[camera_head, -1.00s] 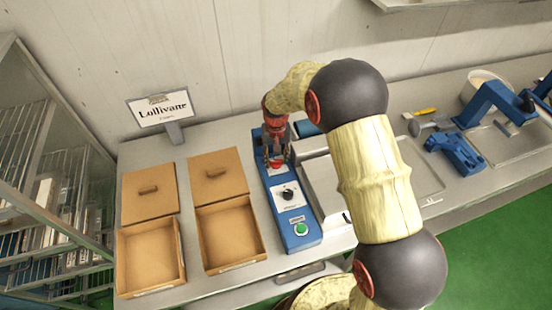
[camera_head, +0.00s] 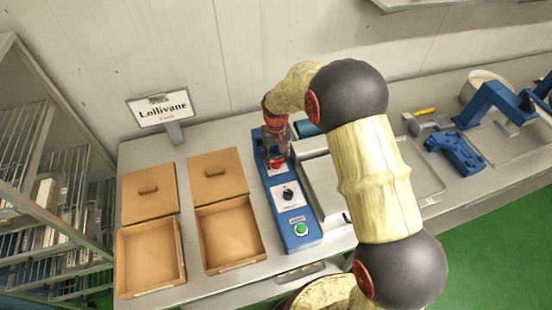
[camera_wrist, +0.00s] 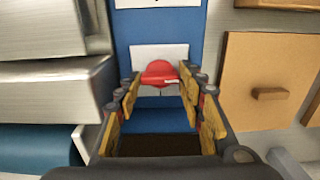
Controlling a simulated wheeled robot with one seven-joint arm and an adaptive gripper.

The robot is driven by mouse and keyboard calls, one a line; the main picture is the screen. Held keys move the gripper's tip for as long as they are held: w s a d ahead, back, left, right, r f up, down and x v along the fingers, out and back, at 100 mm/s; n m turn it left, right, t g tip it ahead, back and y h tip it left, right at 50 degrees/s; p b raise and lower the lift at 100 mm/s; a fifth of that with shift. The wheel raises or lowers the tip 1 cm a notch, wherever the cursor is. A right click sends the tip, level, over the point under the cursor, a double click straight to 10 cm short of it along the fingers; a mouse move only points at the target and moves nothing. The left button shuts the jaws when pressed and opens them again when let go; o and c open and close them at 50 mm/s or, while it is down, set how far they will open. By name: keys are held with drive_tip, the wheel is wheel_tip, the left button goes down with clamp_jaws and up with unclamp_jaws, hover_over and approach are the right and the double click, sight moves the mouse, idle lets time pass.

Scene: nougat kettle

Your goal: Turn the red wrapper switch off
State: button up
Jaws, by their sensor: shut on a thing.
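The red wrapper switch (camera_wrist: 159,73) is a red rotary knob on a white label plate, on a blue control panel (camera_wrist: 131,35). In the wrist view it lies between the tips of my gripper (camera_wrist: 160,84), whose yellow-padded fingers stand on either side of it. My gripper is shut on the knob. In the head view the red switch (camera_head: 277,164) shows on the upper part of the blue panel (camera_head: 271,187), with my gripper (camera_head: 275,158) coming down over it from above. The fingers partly hide the switch, and its exact turn angle is hard to read.
Below the switch on the panel are a black knob (camera_head: 288,194) and a green button (camera_head: 301,229). Open cardboard boxes (camera_head: 228,237) with lids (camera_head: 218,177) lie to the left. A metal machine (camera_head: 325,184) stands close on the right. A Lollivane sign (camera_head: 160,110) stands behind.

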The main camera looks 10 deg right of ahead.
sight(276, 161)
drive_tip(key=o, duration=1.2)
drive_tip(key=shift+r, duration=0.1)
wheel_tip(276, 161, up, 12)
drive_tip(key=shift+f, duration=0.1)
